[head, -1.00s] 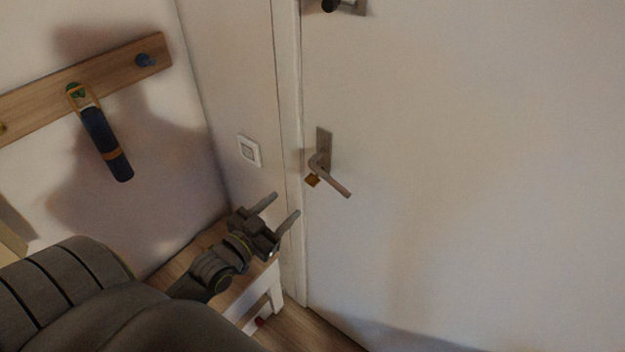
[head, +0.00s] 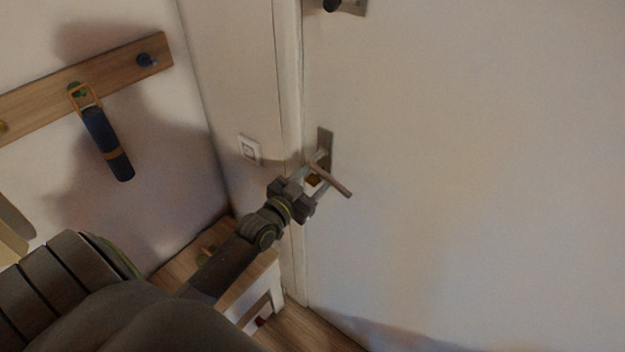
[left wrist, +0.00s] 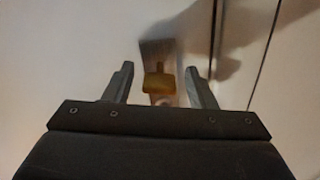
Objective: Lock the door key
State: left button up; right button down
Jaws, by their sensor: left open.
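The brass-coloured key (left wrist: 159,82) sits in the lock plate (left wrist: 158,50) on the white door (head: 470,170). In the head view the key (head: 313,181) shows just below the door handle (head: 333,180), partly hidden by my gripper. My left gripper (head: 313,178) is open at the handle plate. In the left wrist view the left gripper's fingers (left wrist: 159,84) stand one on each side of the key, with a gap on both sides and no visible contact. My right gripper is not in view.
A light switch (head: 249,149) is on the wall left of the door frame. A wooden coat rack (head: 110,75) with a hanging dark blue item (head: 106,144) is at left. Another dark fitting (head: 345,5) is higher on the door.

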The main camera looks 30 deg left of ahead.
pick_arm(q)
jog(key=shift+c, duration=0.3)
jog(key=c, duration=0.9)
jog(key=shift+n, duration=1.3)
jog(key=o, duration=1)
jog(key=shift+c, duration=0.2)
jog(key=shift+s, duration=0.1)
jog(key=s+a, duration=0.1)
jog(key=s, duration=1.6)
jog(key=shift+a, duration=0.15)
jog(key=shift+s, duration=0.1)
